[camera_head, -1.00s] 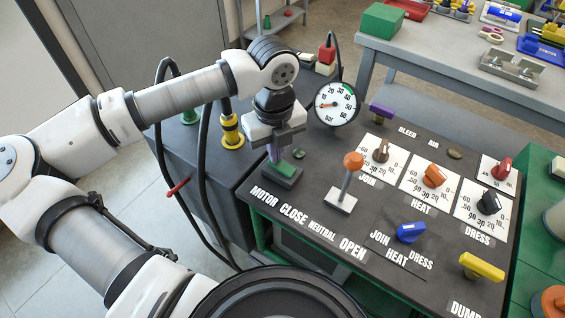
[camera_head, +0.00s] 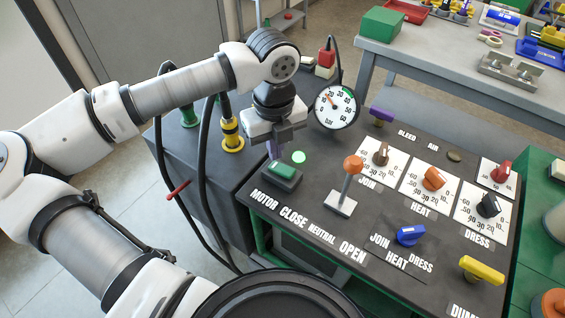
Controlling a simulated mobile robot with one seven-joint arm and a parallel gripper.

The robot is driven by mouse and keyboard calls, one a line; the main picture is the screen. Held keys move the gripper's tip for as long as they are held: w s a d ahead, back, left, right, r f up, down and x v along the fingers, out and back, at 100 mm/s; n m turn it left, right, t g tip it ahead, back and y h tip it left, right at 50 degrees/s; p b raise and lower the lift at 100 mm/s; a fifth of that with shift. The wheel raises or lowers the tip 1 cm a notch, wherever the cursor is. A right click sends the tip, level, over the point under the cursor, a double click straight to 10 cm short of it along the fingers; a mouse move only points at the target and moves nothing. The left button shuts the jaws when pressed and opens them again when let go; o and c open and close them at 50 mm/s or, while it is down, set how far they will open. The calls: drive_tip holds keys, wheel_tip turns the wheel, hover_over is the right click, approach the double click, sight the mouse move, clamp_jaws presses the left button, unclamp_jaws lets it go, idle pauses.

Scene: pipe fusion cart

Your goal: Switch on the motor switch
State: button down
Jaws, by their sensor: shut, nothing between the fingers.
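The motor switch (camera_head: 284,171) is a green rocker on a dark base, at the left end of the panel above the word MOTOR. My gripper (camera_head: 274,151) points down over the back-left end of the rocker, its fingers shut with nothing between them. The fingertips are at or very near the rocker; I cannot tell whether they touch it. A round green lamp (camera_head: 299,157) just behind the switch glows bright. The pressure gauge (camera_head: 335,106) behind the panel has its orange needle pointing up and left.
An orange-knobbed lever (camera_head: 348,183) stands right of the switch. A blue knob (camera_head: 410,234), a yellow handle (camera_head: 481,268) and several dial knobs fill the rest of the panel. Black hoses (camera_head: 204,150) run left of my gripper. A grey table (camera_head: 400,58) stands behind.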

sight(276, 165)
wheel_tip(276, 165, up, 4)
drive_tip(key=shift+r+p, duration=0.2)
drive_tip(key=shift+p, duration=0.55)
